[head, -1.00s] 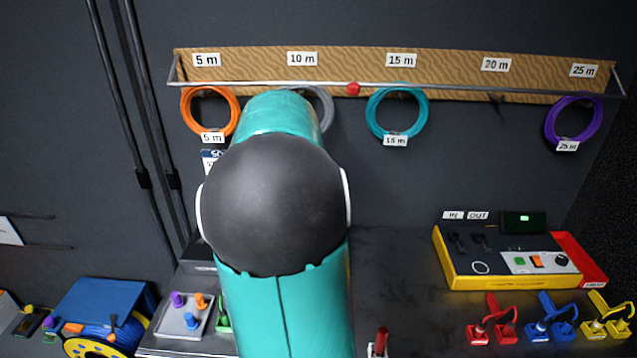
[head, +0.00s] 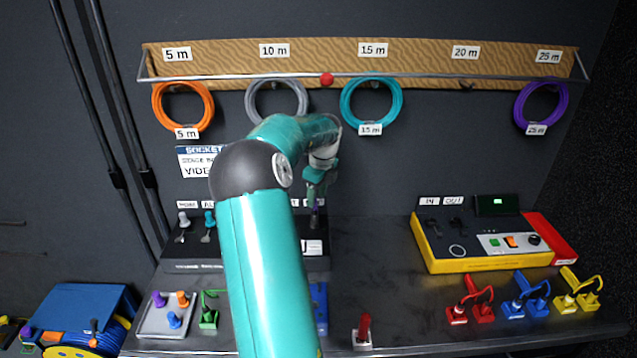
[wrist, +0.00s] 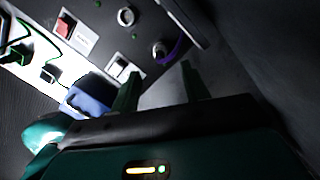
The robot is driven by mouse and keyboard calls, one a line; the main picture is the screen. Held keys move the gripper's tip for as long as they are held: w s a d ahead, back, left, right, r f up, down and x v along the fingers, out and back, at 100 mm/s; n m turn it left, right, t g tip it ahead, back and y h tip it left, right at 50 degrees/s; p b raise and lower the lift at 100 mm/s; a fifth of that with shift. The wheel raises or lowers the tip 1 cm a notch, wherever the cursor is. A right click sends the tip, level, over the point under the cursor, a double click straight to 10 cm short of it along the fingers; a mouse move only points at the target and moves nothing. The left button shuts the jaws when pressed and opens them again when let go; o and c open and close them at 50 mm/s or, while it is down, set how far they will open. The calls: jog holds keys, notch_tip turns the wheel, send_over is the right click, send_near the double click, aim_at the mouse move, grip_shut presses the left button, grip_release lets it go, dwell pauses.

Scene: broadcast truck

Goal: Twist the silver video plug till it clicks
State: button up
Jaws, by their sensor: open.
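My gripper (head: 315,190) is open above the right end of a dark socket box (head: 195,265) on the bench. In the wrist view my two fingers (wrist: 160,80) stand apart with nothing held between them. A round silver fitting (wrist: 159,50) with a purple curve beside it lies just beyond the fingertips, apart from them. A second round silver fitting (wrist: 126,16) is up and left of it. In the head view a pale grey plug (head: 183,219) stands at the box's left end beside a teal plug (head: 209,218). I cannot tell which is the silver video plug. My arm hides the box's middle.
A blue block (wrist: 90,95) lies close left of my fingers in the wrist view. A yellow-sided control box (head: 485,262) stands right; red, blue and yellow clips (head: 525,300) line the bench front. Cable coils hang behind. The bench between is largely clear.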

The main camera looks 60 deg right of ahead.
aim_at(315, 211)
jog(key=f, duration=0.5)
jog(key=w+f, duration=0.1)
jog(key=f, duration=0.2)
jog(key=shift+f, duration=0.15)
jog(key=c, duration=1)
jog(key=shift+o, duration=1.4)
jog(key=shift+c, duration=1.2)
jog(key=shift+m, duration=1.7)
